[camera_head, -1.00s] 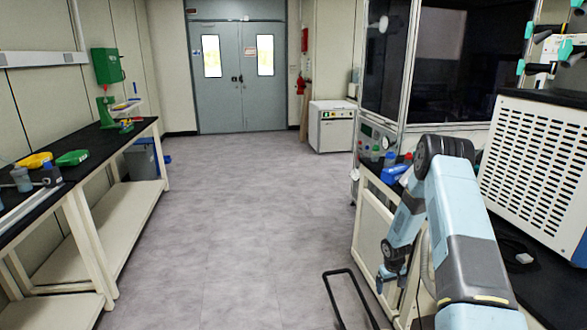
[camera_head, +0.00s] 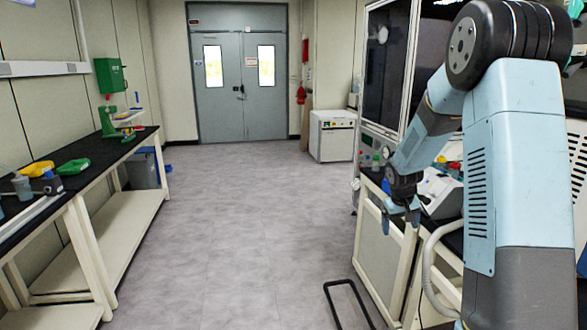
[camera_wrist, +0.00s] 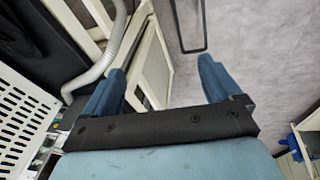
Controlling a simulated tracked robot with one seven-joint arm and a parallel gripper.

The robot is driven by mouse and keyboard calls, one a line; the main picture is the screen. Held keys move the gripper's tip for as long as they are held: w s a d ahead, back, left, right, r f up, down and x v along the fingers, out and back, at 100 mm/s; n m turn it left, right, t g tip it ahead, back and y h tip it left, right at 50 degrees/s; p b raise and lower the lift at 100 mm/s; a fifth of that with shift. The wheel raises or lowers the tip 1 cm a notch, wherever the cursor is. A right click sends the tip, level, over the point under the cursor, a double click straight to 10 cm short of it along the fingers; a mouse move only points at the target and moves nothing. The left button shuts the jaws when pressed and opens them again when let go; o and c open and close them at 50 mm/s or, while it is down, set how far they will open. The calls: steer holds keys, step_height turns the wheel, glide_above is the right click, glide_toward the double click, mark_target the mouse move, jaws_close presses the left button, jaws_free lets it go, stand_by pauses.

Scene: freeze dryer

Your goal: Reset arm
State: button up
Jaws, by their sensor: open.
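My gripper (camera_wrist: 160,85) shows in the wrist view with its two blue fingers spread apart and nothing between them. It points down toward the grey floor beside the right-hand bench. In the head view my arm is folded on the right side, with its elbow high. My gripper (camera_head: 401,222) hangs in front of the right bench's cream side panel, clear of the bench top. My arm hides much of the right bench and of the white slotted unit behind it.
The left bench (camera_head: 92,152) carries a yellow tray (camera_head: 37,168), a green tray (camera_head: 74,166) and a green stand (camera_head: 107,118). A white cabinet (camera_head: 333,135) stands near the grey double doors (camera_head: 239,85).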

steer(key=s+a+r+t, duration=0.1)
steer(key=s+a+r, duration=0.2)
steer(key=s+r, duration=0.55)
steer(key=s+a+r+t, duration=0.1)
steer(key=s+a+r, duration=0.2)
steer(key=s+r, duration=0.5)
steer(key=s+a+r+y, duration=0.1)
steer(key=s+a+r, duration=0.1)
steer(key=s, duration=0.8)
steer(key=s+a+r+m+t+y, duration=0.1)
steer(key=s+r, duration=0.3)
steer(key=s, duration=0.6)
steer(key=shift+s+a+r, duration=0.15)
steer(key=shift+a+r, duration=0.05)
steer(key=shift+a, duration=0.6)
